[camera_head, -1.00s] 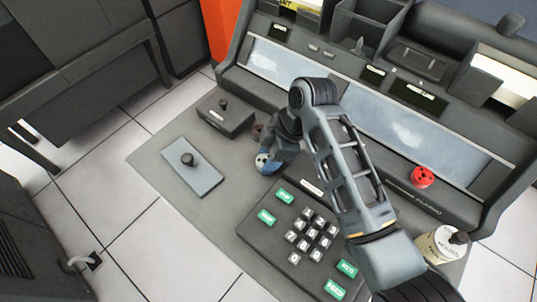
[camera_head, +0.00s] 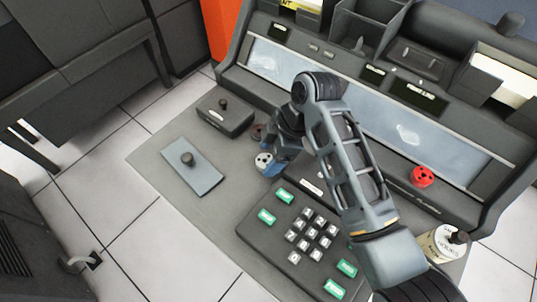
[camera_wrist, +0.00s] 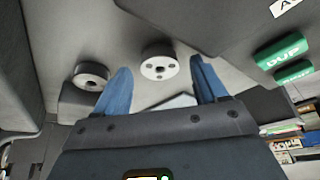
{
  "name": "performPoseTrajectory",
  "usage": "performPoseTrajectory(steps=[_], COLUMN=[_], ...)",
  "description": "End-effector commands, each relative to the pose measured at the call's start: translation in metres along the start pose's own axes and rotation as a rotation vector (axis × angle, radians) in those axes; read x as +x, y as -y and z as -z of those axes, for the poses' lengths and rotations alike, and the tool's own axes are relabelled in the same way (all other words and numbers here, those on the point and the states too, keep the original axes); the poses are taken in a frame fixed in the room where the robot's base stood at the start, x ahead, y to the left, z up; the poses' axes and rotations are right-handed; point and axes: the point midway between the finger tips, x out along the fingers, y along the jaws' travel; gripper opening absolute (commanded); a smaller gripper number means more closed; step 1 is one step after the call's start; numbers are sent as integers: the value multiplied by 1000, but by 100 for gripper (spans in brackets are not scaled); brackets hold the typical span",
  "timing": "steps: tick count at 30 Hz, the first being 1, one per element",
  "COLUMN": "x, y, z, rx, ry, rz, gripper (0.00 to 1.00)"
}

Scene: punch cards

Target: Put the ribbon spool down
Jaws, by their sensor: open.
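A white-topped ribbon spool (camera_head: 264,160) with dark holes sits on the grey desk top, left of the keypad. In the wrist view this spool (camera_wrist: 159,66) stands upright, just beyond and between the fingertips, apart from both. My gripper (camera_head: 276,163) is right beside it in the head view, partly hidden by my own arm. Its two blue fingers (camera_wrist: 160,76) are spread wide in the wrist view, with nothing held between them. A second, darker spool (camera_wrist: 91,75) stands left of the left finger; it is mostly hidden behind my arm in the head view (camera_head: 258,132).
A keypad (camera_head: 288,242) with green keys lies in front. A grey plate with a knob (camera_head: 195,175) and a small dark box (camera_head: 225,115) lie to the left. Bare desk lies around the plate.

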Motion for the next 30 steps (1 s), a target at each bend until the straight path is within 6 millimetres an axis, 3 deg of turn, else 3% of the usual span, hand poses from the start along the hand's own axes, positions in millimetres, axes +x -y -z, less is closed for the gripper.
performPoseTrajectory(steps=[9,15,21,30], x=[-65,-96,-109,-110], y=[-1,-1,0,0], z=[0,0,0,0], rx=[0,0,1,0], ry=[0,0,0,0], rz=[-6,-3,-1,0], gripper=[72,72,72,72])
